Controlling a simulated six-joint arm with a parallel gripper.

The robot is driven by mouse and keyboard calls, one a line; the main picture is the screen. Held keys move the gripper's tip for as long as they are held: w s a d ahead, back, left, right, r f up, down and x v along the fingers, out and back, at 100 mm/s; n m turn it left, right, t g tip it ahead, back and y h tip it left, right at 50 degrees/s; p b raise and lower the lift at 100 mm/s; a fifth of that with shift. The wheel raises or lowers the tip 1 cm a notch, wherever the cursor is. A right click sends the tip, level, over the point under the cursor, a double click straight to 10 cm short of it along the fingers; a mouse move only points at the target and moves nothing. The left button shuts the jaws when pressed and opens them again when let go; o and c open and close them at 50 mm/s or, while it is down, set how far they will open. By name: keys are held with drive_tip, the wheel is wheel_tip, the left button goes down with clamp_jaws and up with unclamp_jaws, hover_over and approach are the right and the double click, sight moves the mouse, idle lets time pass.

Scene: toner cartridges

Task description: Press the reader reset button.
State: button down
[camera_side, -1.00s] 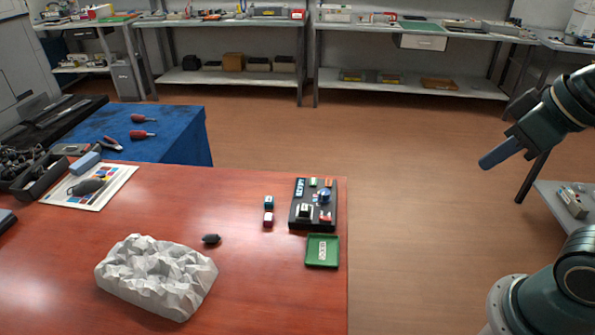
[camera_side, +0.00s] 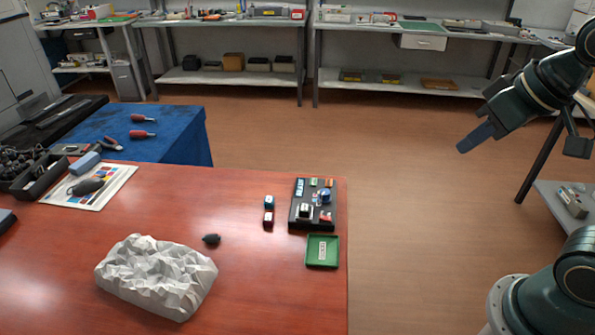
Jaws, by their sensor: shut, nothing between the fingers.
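A black reader board (camera_side: 296,219) lies near the right edge of the red-brown table. It carries several small parts, among them a blue round piece (camera_side: 324,196), a white block (camera_side: 304,210) and small red, green and orange pieces. Which of them is the reset button is too small to tell. My gripper (camera_side: 464,147) is shut and empty. It is in the air to the right of the table, well apart from the board, and points down and left.
A green tray (camera_side: 322,261) lies just in front of the board. Two small cartridges, one blue (camera_side: 269,201) and one dark red (camera_side: 268,219), stand left of it. A crumpled white mass (camera_side: 157,277) and a small dark bulb (camera_side: 211,239) lie further left.

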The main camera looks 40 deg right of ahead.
drive_tip(key=w+d+m, duration=0.1)
drive_tip(key=w+m, duration=0.1)
drive_tip(key=w, duration=0.9)
drive_tip(key=m+t+h, duration=0.1)
drive_tip(key=m+t, duration=0.2)
drive_tip(key=m, duration=0.5)
hover_over(330, 184)
wheel_tip(330, 184, down, 24)
drive_tip(key=shift+s+f, duration=0.1)
drive_tip(key=shift+f, duration=0.05)
drive_tip(key=shift+f, duration=4.3)
